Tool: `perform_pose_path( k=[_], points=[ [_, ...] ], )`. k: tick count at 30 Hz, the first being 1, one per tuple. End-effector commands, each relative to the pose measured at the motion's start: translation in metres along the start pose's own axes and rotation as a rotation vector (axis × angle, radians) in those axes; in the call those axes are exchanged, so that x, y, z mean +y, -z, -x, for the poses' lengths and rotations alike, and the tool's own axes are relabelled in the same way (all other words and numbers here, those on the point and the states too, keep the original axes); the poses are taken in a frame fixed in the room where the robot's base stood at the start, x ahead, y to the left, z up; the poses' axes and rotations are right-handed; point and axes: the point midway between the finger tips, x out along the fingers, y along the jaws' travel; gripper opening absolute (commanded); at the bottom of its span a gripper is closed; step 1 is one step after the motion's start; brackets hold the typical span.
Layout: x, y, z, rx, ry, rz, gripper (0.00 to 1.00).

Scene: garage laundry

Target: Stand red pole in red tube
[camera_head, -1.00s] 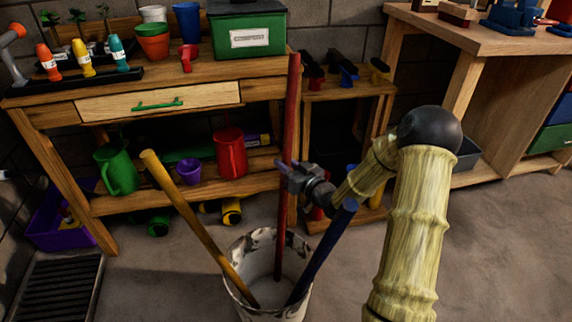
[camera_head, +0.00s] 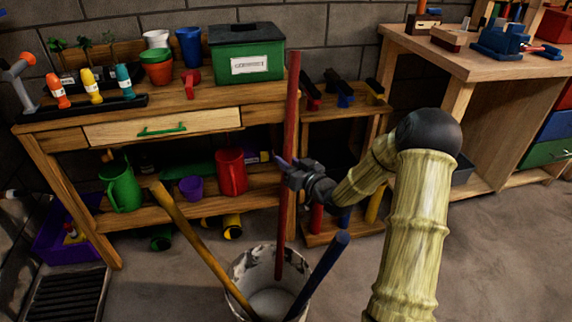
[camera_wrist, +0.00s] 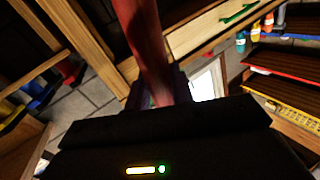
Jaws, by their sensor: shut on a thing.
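The red pole (camera_head: 291,110) stands nearly upright, and my gripper (camera_head: 288,168) is shut on it around mid-length. The pole also shows in the wrist view (camera_wrist: 142,40), running up between the fingers (camera_wrist: 158,98). Its lower end appears inside the opening of the white, dark-blotched bucket (camera_head: 240,268), seemingly above the floor of it. The red tube (camera_head: 316,218) stands low in the wooden rack behind my gripper, beside a blue tube (camera_head: 345,217) and a yellow tube (camera_head: 373,207). My wrist partly hides this rack.
A yellow pole (camera_head: 195,240) and a blue pole (camera_head: 322,270) lean in the bucket. The workbench (camera_head: 60,143) with pots and a green box (camera_head: 247,52) stands behind left. Another bench (camera_head: 480,55) stands right. Floor between is clear.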

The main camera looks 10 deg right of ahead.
Motion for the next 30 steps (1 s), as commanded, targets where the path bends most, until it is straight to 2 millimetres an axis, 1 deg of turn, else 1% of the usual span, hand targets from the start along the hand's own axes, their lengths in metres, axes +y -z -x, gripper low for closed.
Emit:
perform_pose_path(
  k=[1, 30],
  points=[
    [-0.001, 0.01, -0.001, 0.002, 0.0, 0.001, 0.0],
    [-0.001, 0.102, -0.012, 0.001, 0.001, 0.001, 0.0]
  ],
)
